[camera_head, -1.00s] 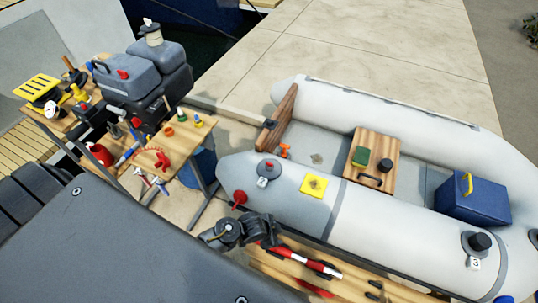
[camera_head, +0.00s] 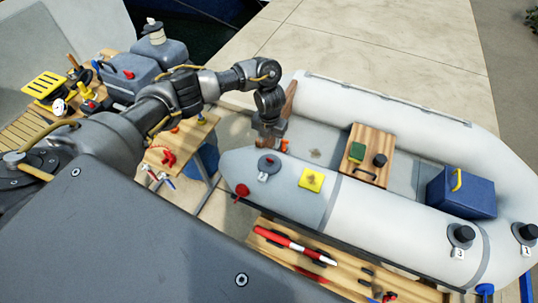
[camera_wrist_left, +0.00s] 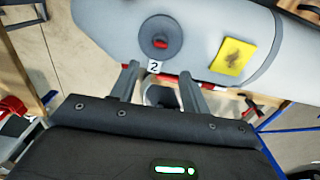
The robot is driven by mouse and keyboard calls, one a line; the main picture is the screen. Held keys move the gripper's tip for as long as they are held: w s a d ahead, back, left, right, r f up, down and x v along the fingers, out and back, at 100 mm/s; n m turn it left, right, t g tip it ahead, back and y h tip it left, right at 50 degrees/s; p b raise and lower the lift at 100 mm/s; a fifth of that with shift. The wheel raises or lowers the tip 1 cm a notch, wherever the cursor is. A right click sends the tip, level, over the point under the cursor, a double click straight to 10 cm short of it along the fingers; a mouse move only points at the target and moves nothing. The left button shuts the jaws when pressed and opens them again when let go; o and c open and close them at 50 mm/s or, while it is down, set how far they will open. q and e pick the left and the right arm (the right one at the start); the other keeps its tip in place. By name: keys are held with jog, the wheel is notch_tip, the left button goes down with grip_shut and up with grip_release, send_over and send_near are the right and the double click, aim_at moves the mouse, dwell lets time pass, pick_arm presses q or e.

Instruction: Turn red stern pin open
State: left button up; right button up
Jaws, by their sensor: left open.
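The red stern pin (camera_head: 269,162) is in the middle of a round grey valve on the near boat tube, by the label "2" (camera_head: 263,177). In the left wrist view the pin (camera_wrist_left: 160,43) shows from above, beyond the fingertips and apart from them. My left gripper (camera_head: 268,140) hangs near the boat's stern in the head view. In the left wrist view the gripper (camera_wrist_left: 160,76) is open, one finger on each side. A red part shows between the fingers; I cannot tell what it belongs to. My right gripper is not in view.
A yellow patch (camera_head: 311,180) lies on the tube right of the valve. A red-handled part (camera_head: 242,190) stands at the tube's stern end. A wooden bench (camera_head: 345,275) with a red and white stick runs along the near side. A tool table is at the left.

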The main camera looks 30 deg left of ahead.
aim_at(270, 159)
pick_arm(q)
notch_tip(270, 159, down, 8)
jog(key=b, duration=0.4)
jog(key=shift+f+b, duration=0.2)
jog(key=shift+b, duration=0.2)
jog(key=shift+f, duration=1.2)
jog(key=c, duration=0.9)
jog(key=shift+c, duration=0.4)
